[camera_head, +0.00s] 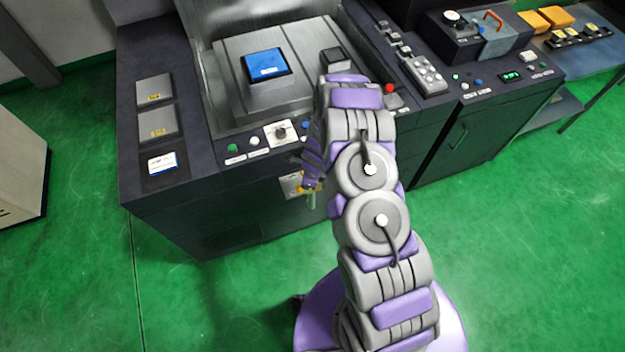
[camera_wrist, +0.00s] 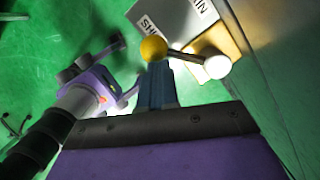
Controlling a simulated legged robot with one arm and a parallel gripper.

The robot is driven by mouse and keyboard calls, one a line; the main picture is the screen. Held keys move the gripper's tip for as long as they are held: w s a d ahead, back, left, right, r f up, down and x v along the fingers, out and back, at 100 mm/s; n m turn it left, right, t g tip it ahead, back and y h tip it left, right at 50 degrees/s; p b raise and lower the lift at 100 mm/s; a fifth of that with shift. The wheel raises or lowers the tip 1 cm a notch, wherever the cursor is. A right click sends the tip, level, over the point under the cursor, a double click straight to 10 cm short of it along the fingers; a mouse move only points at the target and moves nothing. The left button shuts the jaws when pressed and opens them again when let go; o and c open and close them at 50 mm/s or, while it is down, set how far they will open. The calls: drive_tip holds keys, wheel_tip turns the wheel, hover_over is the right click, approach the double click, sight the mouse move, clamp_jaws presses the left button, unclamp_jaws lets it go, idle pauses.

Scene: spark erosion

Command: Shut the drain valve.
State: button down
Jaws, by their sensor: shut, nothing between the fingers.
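The drain valve shows in the wrist view as a dark rod with a yellow ball (camera_wrist: 153,48) at one end and a white round end (camera_wrist: 217,67) at the other. In the head view, my gripper (camera_head: 312,190) is beside the machine's front, where a pale plate (camera_head: 292,185) is partly hidden.
The dark machine cabinet (camera_head: 215,205) stands ahead, with a blue block (camera_head: 267,64) inside its tank and a row of controls along its front edge. A control console (camera_head: 485,95) stands to the right. The green floor (camera_head: 200,300) in front is clear.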

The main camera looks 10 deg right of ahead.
drive_tip(key=a+m+p, duration=0.1)
drive_tip(key=w+a+m+p, duration=0.1)
drive_tip(key=m, duration=0.1)
drive_tip(key=shift+m, duration=0.3)
drive_tip(key=shift+w+a+m+t+p, duration=0.35)
drive_tip(key=shift+w+m+t+p, duration=0.1)
drive_tip(key=shift+m+p, duration=0.5)
drive_tip(key=shift+w+a+p, duration=0.25)
drive_tip(key=shift+w+p, duration=0.05)
drive_tip(key=shift+p, duration=0.2)
drive_tip(key=shift+f, duration=0.1)
drive_tip(key=shift+d, duration=0.1)
drive_tip(key=shift+d, duration=0.2)
drive_tip(key=s+v, duration=0.2)
drive_tip(key=v, duration=1)
drive_tip(key=shift+d, duration=0.3)
